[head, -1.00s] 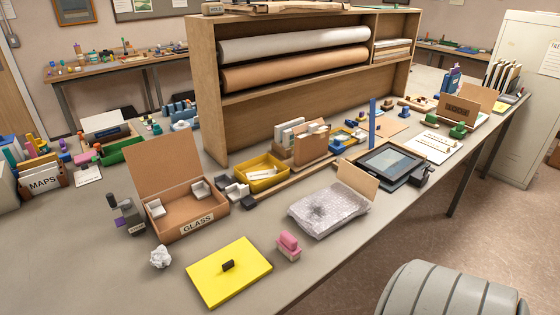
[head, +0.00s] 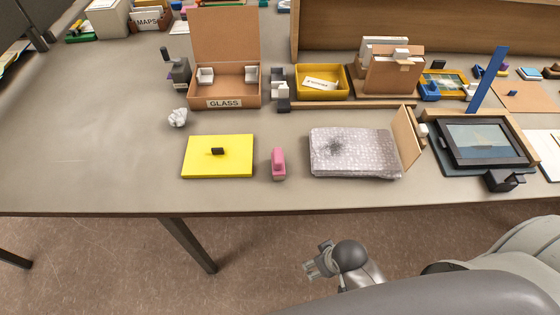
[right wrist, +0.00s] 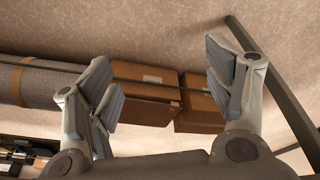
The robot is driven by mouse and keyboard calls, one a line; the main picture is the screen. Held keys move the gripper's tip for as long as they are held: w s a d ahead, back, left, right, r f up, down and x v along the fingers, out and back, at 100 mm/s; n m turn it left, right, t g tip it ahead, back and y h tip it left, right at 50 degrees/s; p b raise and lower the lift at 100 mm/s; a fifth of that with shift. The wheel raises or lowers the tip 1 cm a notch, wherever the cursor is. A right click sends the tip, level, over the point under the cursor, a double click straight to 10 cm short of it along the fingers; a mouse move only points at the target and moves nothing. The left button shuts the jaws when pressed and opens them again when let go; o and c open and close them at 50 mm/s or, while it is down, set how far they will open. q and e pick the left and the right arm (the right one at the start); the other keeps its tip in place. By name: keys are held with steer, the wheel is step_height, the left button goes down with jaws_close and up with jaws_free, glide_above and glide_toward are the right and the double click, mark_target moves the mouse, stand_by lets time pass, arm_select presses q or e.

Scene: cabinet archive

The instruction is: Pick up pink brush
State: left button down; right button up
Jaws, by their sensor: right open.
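The pink brush (head: 278,164) stands on the table near its front edge, between a yellow pad and a bubble-wrapped packet. Nothing touches it. My right gripper (head: 312,268) is in front of the table edge, in the lower middle of the head view, below and to the right of the brush. In the right wrist view the right gripper's fingers (right wrist: 160,85) are spread apart with nothing between them. The brush is not in the right wrist view. My left gripper is not in view.
The yellow pad (head: 232,168) with a small black block lies left of the brush, the bubble-wrapped packet (head: 345,165) right. Behind are a crumpled paper ball (head: 178,117), the GLASS box (head: 232,103) and a yellow tray (head: 322,95). The table's left part is clear. Brown boxes (right wrist: 145,108) show in the wrist view.

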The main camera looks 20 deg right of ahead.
step_height(320, 180, up, 16)
steer(key=w+a+t, duration=0.1)
steer(key=a, duration=0.1)
steer(key=w+a+r+n+y, duration=0.3)
steer(key=w+a+n, duration=0.2)
steer(key=w+a, duration=0.25)
step_height(320, 180, up, 13)
steer(key=n+g+h, duration=0.3)
steer(key=n+g, duration=0.1)
steer(key=n, duration=0.4)
glide_above(278, 154)
steer(key=f, duration=0.3)
steer(key=f+p, duration=0.1)
steer(key=shift+s+a+f, duration=0.3)
steer(key=shift+f, duration=0.1)
steer(key=f, duration=0.1)
steer(key=f+p, duration=0.1)
steer(key=f, duration=0.1)
steer(key=f+p, duration=0.1)
steer(key=shift+w+d+f, duration=0.25)
steer(key=shift+d+f, duration=0.05)
steer(key=shift+f, duration=0.45)
steer(key=c, duration=1.1)
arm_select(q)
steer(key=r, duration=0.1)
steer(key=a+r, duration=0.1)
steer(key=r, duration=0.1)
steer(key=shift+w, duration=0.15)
